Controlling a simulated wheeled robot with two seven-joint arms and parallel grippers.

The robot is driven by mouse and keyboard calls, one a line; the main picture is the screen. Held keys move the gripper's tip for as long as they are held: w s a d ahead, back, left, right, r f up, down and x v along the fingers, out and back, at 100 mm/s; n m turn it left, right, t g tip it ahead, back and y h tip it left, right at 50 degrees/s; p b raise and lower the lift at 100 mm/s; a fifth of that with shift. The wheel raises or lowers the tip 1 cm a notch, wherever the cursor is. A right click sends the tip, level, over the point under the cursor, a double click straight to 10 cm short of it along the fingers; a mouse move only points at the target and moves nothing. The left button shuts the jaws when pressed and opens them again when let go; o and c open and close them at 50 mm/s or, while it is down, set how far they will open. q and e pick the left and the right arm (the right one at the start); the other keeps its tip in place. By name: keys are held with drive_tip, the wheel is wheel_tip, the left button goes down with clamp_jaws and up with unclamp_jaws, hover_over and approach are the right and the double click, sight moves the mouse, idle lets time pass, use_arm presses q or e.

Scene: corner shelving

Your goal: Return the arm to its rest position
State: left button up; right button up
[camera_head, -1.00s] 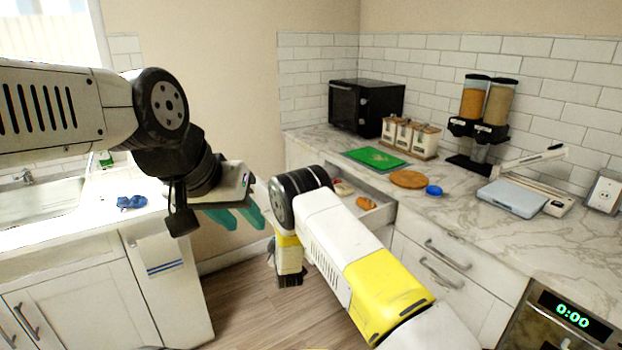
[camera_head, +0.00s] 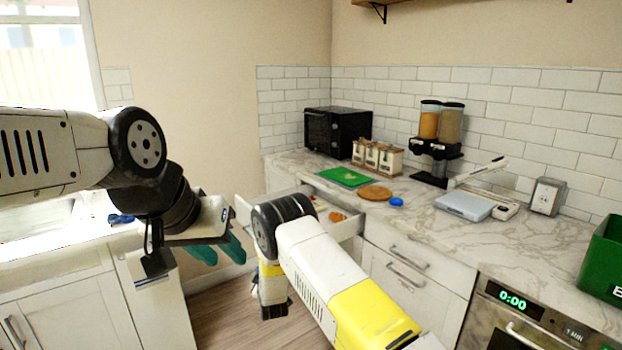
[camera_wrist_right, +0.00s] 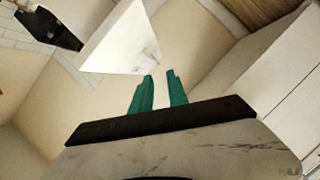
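My left gripper (camera_head: 217,251) is at the left of the head view, with two teal fingers spread apart and nothing between them. It hangs in the air in front of the white cabinet by the sink counter. My right arm (camera_head: 325,265), white and yellow, reaches in from the bottom right and bends down at its black joint. In the head view its fingers are hidden behind the arm. The right wrist view shows my right gripper (camera_wrist_right: 160,76) with two teal fingers apart, a narrow gap between them and nothing held.
An open drawer (camera_head: 351,229) holding food items lies just behind my right arm. The counter (camera_head: 420,215) carries a green board (camera_head: 345,177), round wooden board (camera_head: 375,192), microwave (camera_head: 337,131), dispensers (camera_head: 440,125), scale (camera_head: 464,205) and green bin (camera_head: 603,262). Floor shows between the cabinets.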

drive_tip(key=w+d+r+m+g+h, duration=0.15)
drive_tip(key=d+r+m, duration=0.4)
drive_tip(key=r, duration=1.05)
drive_tip(key=s+d+r+m+g, duration=0.3)
drive_tip(key=s+d+r, duration=0.6)
drive_tip(key=d+r, duration=0.45)
drive_tip(key=s+d+r+m+g, duration=0.1)
drive_tip(key=s+d+r, duration=0.25)
drive_tip(key=s, duration=0.45)
drive_tip(key=s+d+r+m+g, duration=0.1)
drive_tip(key=s+d+r+m, duration=0.15)
drive_tip(key=s+r, duration=0.4)
drive_tip(key=s+d+f+m+g, duration=0.1)
drive_tip(key=s+d, duration=0.2)
drive_tip(key=s, duration=0.7)
drive_tip(key=s+d+f+m+g, duration=0.1)
drive_tip(key=s+d+f, duration=0.1)
drive_tip(key=s, duration=0.9)
drive_tip(key=shift+s+d+h, duration=0.2)
drive_tip(key=shift+d+h, duration=0.25)
drive_tip(key=shift+d, duration=0.1)
